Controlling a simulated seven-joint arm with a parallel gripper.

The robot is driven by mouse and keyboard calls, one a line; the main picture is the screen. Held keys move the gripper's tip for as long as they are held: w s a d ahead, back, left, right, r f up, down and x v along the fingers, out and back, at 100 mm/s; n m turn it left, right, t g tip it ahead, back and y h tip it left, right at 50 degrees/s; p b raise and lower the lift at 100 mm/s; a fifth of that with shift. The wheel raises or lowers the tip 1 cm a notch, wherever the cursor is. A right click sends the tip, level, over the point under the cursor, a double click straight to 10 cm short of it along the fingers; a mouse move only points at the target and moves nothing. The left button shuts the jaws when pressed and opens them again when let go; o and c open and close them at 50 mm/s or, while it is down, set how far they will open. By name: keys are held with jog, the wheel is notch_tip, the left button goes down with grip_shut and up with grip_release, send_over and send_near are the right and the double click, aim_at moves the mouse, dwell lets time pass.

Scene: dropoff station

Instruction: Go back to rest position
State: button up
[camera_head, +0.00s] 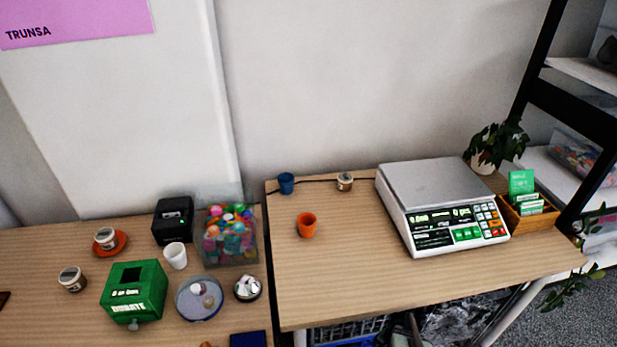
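My gripper and arm do not show in the head view, so I cannot see whether the gripper is open or holds anything. The task names no object. On the right wooden table (345,285), an orange cup (307,225) stands near the left side. A blue cup (286,183) and a small lidded jar (345,182) stand behind it. A white weighing scale (437,205) with an empty plate stands to their right.
The left table (30,255) holds a green donation box (133,292), a clear bin of colourful balls (229,235), a black device (173,220), a white cup (176,255) and a round tray (199,312). A plant (495,145) and black shelf frame (540,95) stand right. The right table's front is clear.

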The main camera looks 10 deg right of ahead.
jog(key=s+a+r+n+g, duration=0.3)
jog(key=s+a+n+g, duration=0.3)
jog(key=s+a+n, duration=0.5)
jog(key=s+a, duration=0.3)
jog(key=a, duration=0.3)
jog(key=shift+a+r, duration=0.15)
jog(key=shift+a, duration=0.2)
